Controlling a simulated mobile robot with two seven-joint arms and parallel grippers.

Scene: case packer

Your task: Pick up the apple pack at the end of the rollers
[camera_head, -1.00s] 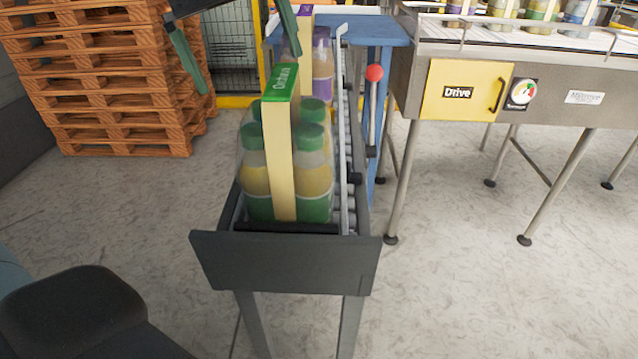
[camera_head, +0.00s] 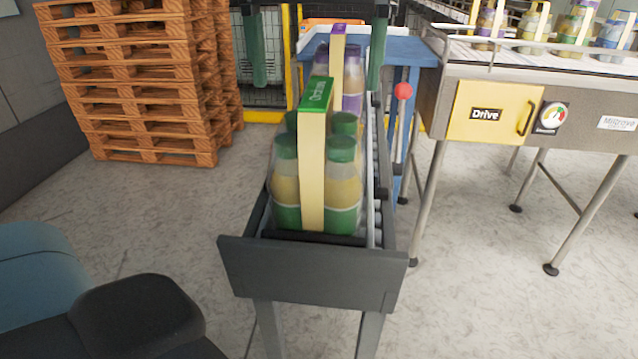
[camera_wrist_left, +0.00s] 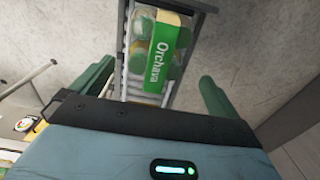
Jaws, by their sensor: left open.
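The apple pack (camera_head: 312,165) stands upright at the near end of the roller conveyor (camera_head: 312,270). It has green-capped bottles with yellow-green contents and a cream carrier with a green "Orchava" top. My left gripper (camera_head: 318,86) is open and empty, its green fingers hanging down wide apart, one on each side of the pack's line in the head view. They look higher and farther back than the pack's front. In the left wrist view the pack's green top (camera_wrist_left: 163,62) shows ahead, between the open fingers of the left gripper (camera_wrist_left: 155,80), not touching them. My right gripper is not in view.
A purple-capped pack (camera_head: 352,75) stands behind on the rollers. A red-knobbed lever (camera_head: 403,91) and a conveyor machine with a yellow "Drive" panel (camera_head: 495,110) are at right. Stacked wooden pallets (camera_head: 150,90) stand at left. A dark end plate closes the roller end.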

